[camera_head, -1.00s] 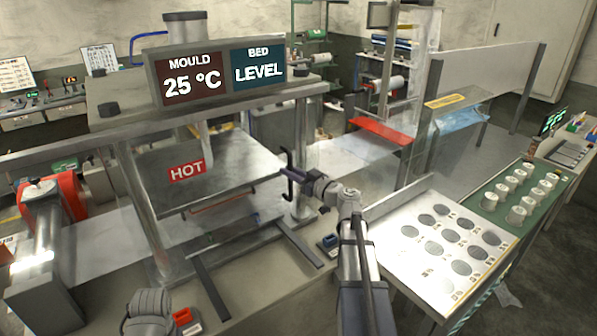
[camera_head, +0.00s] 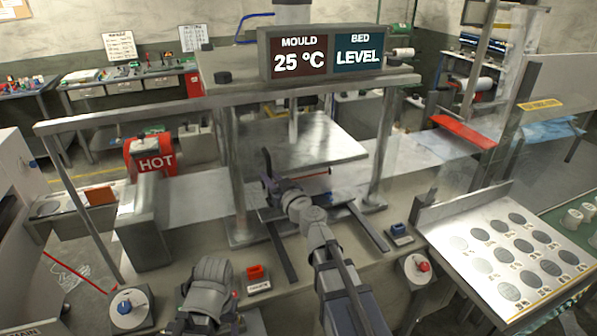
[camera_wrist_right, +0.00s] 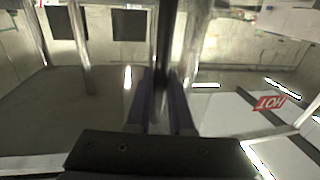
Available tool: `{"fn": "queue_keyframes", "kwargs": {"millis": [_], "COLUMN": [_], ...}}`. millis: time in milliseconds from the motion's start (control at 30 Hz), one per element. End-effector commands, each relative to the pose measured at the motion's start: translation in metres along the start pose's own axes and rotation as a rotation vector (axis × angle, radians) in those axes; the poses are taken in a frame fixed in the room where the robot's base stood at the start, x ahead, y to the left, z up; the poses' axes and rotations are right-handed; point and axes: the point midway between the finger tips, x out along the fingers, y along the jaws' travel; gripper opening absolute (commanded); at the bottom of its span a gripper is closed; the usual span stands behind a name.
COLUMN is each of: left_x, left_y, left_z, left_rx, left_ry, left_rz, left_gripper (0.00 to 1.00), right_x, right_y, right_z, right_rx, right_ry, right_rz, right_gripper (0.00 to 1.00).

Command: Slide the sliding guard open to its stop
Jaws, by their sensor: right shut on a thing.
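The sliding guard is a clear panel hung under a long rail, with a red HOT label (camera_head: 155,162). Its label end is left of the near left post, and the panel's edges are hard to make out. Its dark upright handle (camera_head: 266,160) is just right of that post. My right gripper (camera_head: 272,188) is shut on the handle. My left gripper is not in view.
The rail (camera_head: 150,113) runs left past the near left post (camera_head: 236,185). A machine frame carries the mould display (camera_head: 325,53).

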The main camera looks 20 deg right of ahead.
Motion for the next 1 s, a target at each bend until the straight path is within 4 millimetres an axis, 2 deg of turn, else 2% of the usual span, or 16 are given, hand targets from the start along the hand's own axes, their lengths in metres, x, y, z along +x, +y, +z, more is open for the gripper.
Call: {"fn": "queue_keyframes", "kwargs": {"millis": [33, 100, 333, 533, 900, 933, 1000], "left_x": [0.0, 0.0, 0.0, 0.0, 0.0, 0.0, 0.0], "left_y": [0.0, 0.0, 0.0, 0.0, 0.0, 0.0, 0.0], "left_z": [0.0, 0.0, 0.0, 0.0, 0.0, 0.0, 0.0], "left_rx": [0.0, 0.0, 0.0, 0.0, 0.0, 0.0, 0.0], "left_ry": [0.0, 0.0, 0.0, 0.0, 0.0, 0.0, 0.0], "left_rz": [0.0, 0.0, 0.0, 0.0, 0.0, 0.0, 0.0], "left_gripper": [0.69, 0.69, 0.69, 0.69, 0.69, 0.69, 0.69], "right_x": [0.003, 0.006, 0.014, 0.017, 0.018, 0.018, 0.018], "right_y": [-0.015, -0.029, -0.06, -0.069, -0.072, -0.072, -0.072], "right_z": [0.0, 0.0, 0.0, 0.0, 0.0, 0.0, 0.0], "right_rx": [0.0, 0.0, 0.0, 0.0, 0.001, 0.001, 0.001], "right_ry": [0.0, 0.0, 0.0, 0.0, 0.0, 0.0, 0.0], "right_rz": [-0.006, -0.005, -0.002, 0.0, -0.005, -0.006, -0.005], "right_gripper": [0.0, 0.0, 0.0, 0.0, 0.0, 0.23, 0.31]}}
